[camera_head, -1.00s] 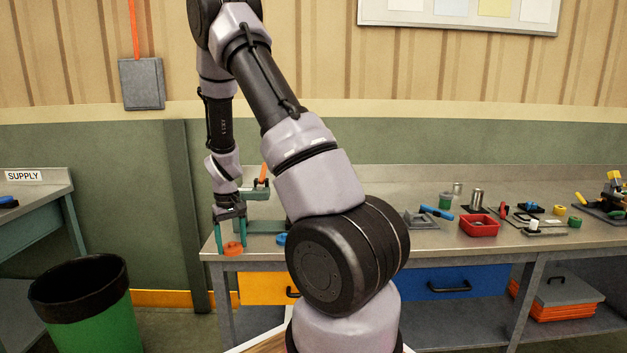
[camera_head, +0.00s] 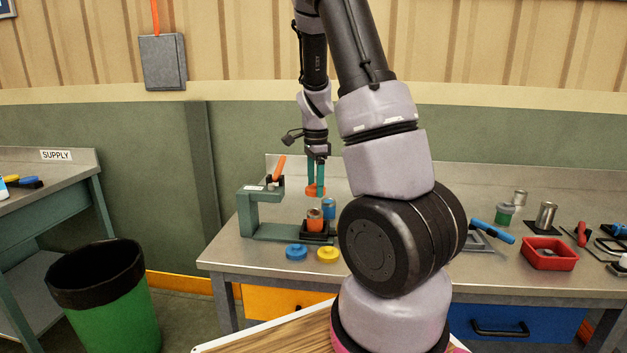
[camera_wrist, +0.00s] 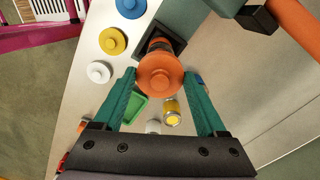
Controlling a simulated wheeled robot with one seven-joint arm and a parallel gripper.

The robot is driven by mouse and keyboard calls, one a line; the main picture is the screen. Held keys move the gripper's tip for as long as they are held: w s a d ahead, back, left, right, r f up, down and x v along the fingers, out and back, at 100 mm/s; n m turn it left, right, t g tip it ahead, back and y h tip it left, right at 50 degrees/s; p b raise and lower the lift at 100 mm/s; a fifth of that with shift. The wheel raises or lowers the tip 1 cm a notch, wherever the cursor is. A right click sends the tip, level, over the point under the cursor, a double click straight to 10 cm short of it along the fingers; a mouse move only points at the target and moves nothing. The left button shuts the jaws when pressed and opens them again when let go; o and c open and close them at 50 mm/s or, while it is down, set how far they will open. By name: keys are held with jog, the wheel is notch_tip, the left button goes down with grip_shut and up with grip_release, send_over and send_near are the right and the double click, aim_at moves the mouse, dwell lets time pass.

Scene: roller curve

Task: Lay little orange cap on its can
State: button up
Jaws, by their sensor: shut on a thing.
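My gripper (camera_head: 316,180) is shut on the little orange cap (camera_head: 316,190) and holds it in the air. The cap, round with a knob, also shows between the fingers in the wrist view (camera_wrist: 160,76). Below it in the head view is the orange can (camera_head: 314,221), upright on a dark holder (camera_head: 312,233) at the base of the green press. The cap is apart from the can. In the wrist view the held cap hides most of what lies under it; a can top (camera_wrist: 158,44) peeks out just above it.
The green press (camera_head: 247,212) with an orange lever (camera_head: 279,168) stands left of the can. A blue can (camera_head: 329,208) stands close behind it. A blue cap (camera_head: 297,251) and a yellow cap (camera_head: 328,254) lie in front; a white cap (camera_wrist: 98,72) is near.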

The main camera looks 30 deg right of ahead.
aim_at(315, 212)
jog(key=shift+f, duration=2.8)
jog(key=shift+f, duration=0.5)
dwell(0.5)
jog(key=o, duration=1.2)
jog(key=shift+o, duration=0.2)
jog(key=shift+r, duration=3.5)
jog(key=shift+a, duration=0.1)
